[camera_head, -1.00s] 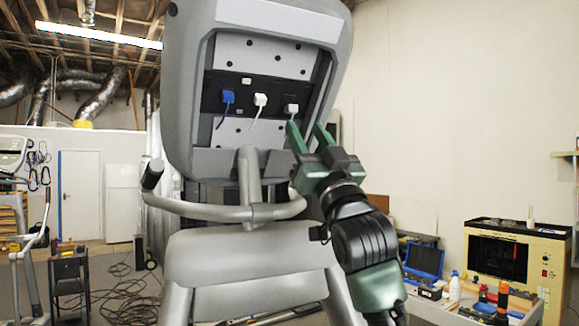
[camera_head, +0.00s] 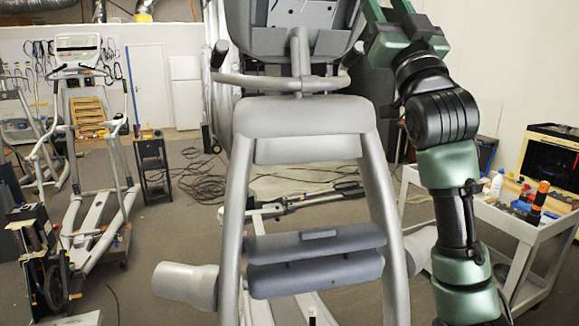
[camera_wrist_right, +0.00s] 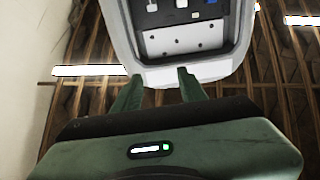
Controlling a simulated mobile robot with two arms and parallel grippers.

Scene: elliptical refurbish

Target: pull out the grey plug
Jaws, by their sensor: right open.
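The wrist view shows the machine's rear panel (camera_wrist_right: 188,40) with three plugs along its top edge, partly cut off. A greyish plug (camera_wrist_right: 152,5) is at the left, a white plug (camera_wrist_right: 181,3) in the middle and a blue plug (camera_wrist_right: 211,3) at the right. My right gripper (camera_wrist_right: 157,80) is open, its fingers apart and empty, below the panel in this view and away from the plugs. In the head view my right gripper (camera_head: 388,8) is at the top edge, right of the console, with its fingertips partly cut off. The plugs are out of the head view. My left gripper is not in view.
The machine's grey frame (camera_head: 235,215) and handlebar (camera_head: 265,84) stand in front of me. A white cart (camera_head: 510,222) with tools and bottles is at the right. Another exercise machine (camera_head: 90,200) stands at the left. Cables lie on the floor behind.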

